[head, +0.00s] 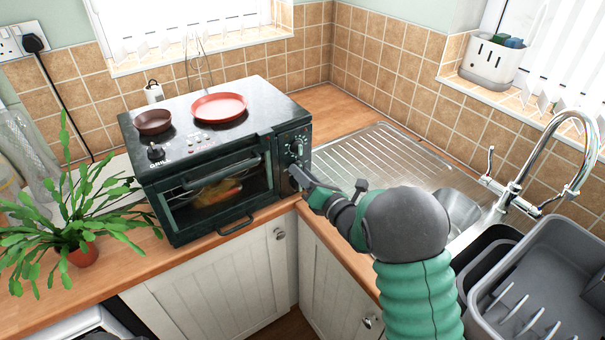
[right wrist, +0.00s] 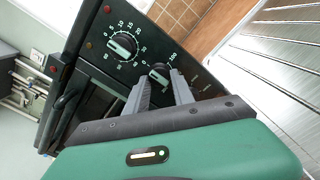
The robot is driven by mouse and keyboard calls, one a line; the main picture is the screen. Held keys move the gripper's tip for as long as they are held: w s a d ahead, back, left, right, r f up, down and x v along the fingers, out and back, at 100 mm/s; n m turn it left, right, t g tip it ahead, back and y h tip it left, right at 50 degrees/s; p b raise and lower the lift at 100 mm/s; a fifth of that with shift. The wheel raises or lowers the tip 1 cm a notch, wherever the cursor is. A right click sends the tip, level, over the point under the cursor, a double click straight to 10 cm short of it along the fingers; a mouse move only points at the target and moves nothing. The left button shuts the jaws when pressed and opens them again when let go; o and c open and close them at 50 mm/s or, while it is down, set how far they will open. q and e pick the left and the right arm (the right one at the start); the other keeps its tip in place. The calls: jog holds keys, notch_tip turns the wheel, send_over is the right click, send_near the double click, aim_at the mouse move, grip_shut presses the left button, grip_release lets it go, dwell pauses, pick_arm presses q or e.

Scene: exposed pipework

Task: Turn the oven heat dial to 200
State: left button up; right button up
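The black oven (head: 215,180) stands on the wooden counter, with its control panel at its right front. In the right wrist view, a lower dial (right wrist: 159,74) has numbers around it, including 50 and 100, and looks like the heat dial. Its exact setting is too small to read. My right gripper (head: 298,177) is at the panel, and its two grey fingers (right wrist: 161,84) are apart, with this dial between or just beyond their tips. I cannot tell whether they touch it. An upper dial (right wrist: 122,46), marked 5 to 30 and beyond, is clear of the fingers.
A red plate (head: 219,107) and a small brown dish (head: 153,122) sit on the oven top. A potted plant (head: 82,253) stands left of the oven. The metal draining board (head: 375,160) and tap (head: 560,130) are on the right. The oven handle (head: 236,226) projects forward.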

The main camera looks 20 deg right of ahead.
jog(key=shift+d+r, duration=0.15)
jog(key=shift+d, duration=0.2)
grip_shut()
jog(key=shift+a, duration=0.15)
